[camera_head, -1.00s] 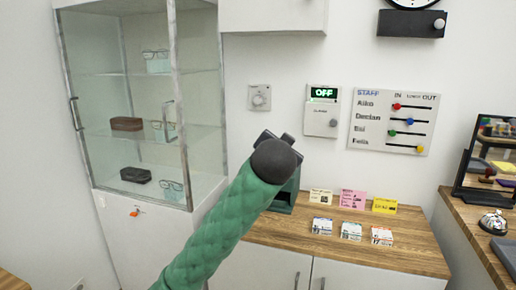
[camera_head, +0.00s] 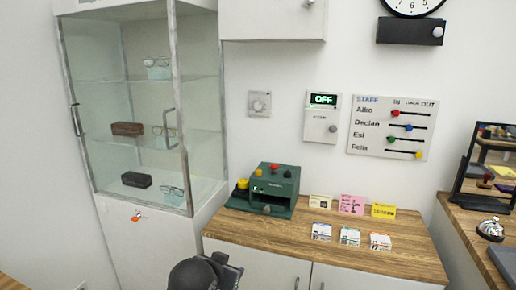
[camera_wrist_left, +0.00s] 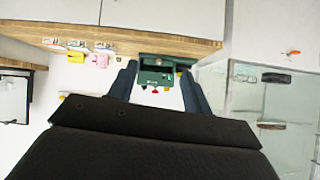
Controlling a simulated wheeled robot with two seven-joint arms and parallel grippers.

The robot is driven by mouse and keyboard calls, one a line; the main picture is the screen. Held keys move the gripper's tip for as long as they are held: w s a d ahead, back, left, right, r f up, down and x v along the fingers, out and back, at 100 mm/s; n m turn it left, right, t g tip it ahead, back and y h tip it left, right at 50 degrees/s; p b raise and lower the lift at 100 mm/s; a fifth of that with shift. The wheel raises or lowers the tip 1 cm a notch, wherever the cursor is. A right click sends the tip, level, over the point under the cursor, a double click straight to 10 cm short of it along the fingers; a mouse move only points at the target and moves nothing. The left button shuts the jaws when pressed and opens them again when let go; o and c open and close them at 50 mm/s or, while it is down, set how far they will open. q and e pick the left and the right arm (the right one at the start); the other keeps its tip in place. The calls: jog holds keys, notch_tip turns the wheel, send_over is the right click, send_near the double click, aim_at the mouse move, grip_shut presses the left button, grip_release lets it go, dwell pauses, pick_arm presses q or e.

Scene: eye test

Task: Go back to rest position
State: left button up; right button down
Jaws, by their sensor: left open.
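My left gripper (camera_head: 226,268) shows at the bottom edge of the head view, low in front of the wooden-topped cabinet. Only its dark wrist and part of the jaw show there. In the left wrist view my left gripper (camera_wrist_left: 158,68) has its two fingers spread apart with nothing held between them. The green machine (camera_head: 270,192) stands on the counter beyond the gripper, apart from it. It also shows between the fingers in the left wrist view (camera_wrist_left: 157,64). My right gripper is in neither view.
The wooden counter (camera_head: 290,236) holds small cards at its right. A glass display case (camera_head: 95,100) stands at left. A second counter (camera_head: 462,225) at right bears a bell (camera_head: 491,228) and a mirror (camera_head: 466,190). The wall panel (camera_head: 321,119) reads OFF.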

pick_arm(q)
jog(key=s+a+f+n+g+y+p, duration=0.1)
jog(key=s+a+f+g, duration=0.15)
jog(key=s+f, duration=0.5)
jog(key=s+a+f+n+g+p, duration=0.1)
jog(key=s+a+f+g, duration=0.15)
jog(key=s+f, duration=0.5)
jog(key=s+f+g, duration=0.1)
jog(key=s+f, duration=0.5)
jog(key=s, duration=0.2)
jog(key=s+a+f+g, duration=0.1)
jog(key=s+f+g, duration=0.1)
jog(key=s+f, duration=0.4)
jog(key=shift+s+p, duration=0.45)
jog(key=shift+s, duration=0.75)
